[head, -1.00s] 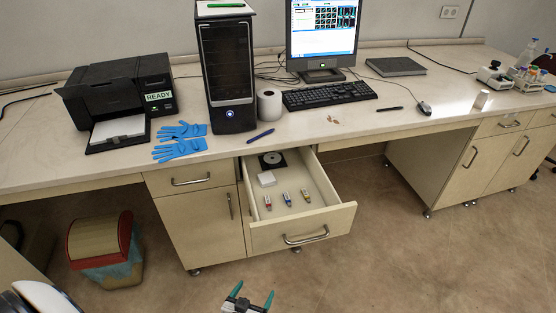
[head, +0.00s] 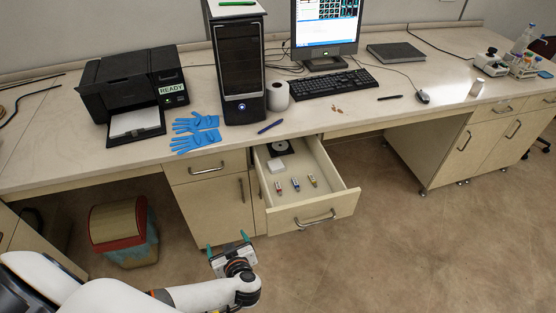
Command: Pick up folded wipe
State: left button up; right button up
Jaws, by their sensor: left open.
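A small white square that looks like the folded wipe (head: 276,166) lies in the open drawer (head: 331,206), near its back left. A black disc-like item (head: 280,148) is just behind it, and several small coloured tubes or sticks (head: 296,184) lie in front of it. My left gripper (head: 229,243) has green-tipped fingers spread apart with nothing between them. It is in front of the cabinet, left of and nearer than the drawer, well apart from the wipe. My right gripper is not in view.
The drawer juts out below the counter (head: 330,119), its front panel and handle facing me. Blue gloves (head: 196,133), a pen (head: 270,127), a black tower (head: 240,72) and a printer (head: 134,88) are on the counter. A bin (head: 123,232) stands on the floor at left.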

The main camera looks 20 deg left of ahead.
aim_at(276, 165)
jog(key=i, duration=1.4)
